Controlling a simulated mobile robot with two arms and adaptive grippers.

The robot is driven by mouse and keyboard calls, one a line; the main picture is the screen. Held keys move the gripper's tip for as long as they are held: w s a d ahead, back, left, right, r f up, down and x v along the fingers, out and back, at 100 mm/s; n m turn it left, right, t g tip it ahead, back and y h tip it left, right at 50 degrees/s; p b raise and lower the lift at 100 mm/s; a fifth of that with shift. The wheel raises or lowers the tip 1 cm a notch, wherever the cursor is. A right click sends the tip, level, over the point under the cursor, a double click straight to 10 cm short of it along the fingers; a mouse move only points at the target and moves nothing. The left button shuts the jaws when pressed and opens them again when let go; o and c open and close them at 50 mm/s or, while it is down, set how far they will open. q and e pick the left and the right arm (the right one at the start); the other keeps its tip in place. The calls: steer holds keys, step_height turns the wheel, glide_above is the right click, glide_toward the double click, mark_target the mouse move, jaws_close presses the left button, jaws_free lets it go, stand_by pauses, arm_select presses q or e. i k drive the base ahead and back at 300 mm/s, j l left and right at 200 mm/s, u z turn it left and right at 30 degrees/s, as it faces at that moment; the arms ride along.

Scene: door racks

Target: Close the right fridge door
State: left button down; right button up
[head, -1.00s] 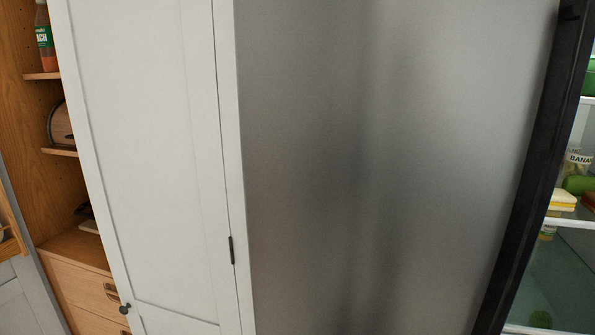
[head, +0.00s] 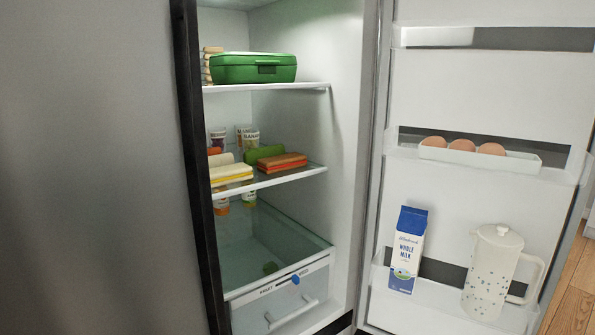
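The right fridge door (head: 480,100) stands wide open on the right of the head view, its inner side facing me. Its shelves hold eggs (head: 462,147), a blue and white milk carton (head: 407,250) and a white speckled pitcher (head: 492,270). The open fridge compartment (head: 345,150) is in the middle, with shelves, food and a drawer at the bottom. The closed left fridge door (head: 90,170) is a brushed metal panel with a dark edge strip (head: 196,170). Neither of my grippers is in view.
A green lunch box (head: 253,68) sits on the upper fridge shelf. Packaged food (head: 280,162) lies on the shelf below. The clear drawer (head: 280,300) is inside the compartment. A strip of wooden floor (head: 577,295) shows beyond the open door at the lower right.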

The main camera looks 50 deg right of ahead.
mark_target(518, 76)
steer(key=k+l, duration=0.5)
steer(key=l, duration=0.15)
steer(key=k+l+u, duration=0.15)
steer(key=k+l, duration=0.35)
steer(key=l, duration=0.15)
steer(key=k+l, duration=0.1)
steer(key=l, duration=0.3)
steer(key=k+l+u, duration=0.1)
steer(key=l, duration=0.25)
steer(key=k+l, duration=0.2)
steer(key=l, duration=0.2)
steer(key=k+l, duration=0.1)
steer(key=l, duration=0.25)
steer(key=k+l+u, duration=0.1)
steer(key=l, duration=0.3)
steer(key=k+l, duration=0.2)
steer(key=l, duration=0.15)
steer(key=i+l, duration=0.1)
steer(key=l, duration=0.4)
steer(key=i+l+u, duration=0.1)
steer(key=l, duration=0.4)
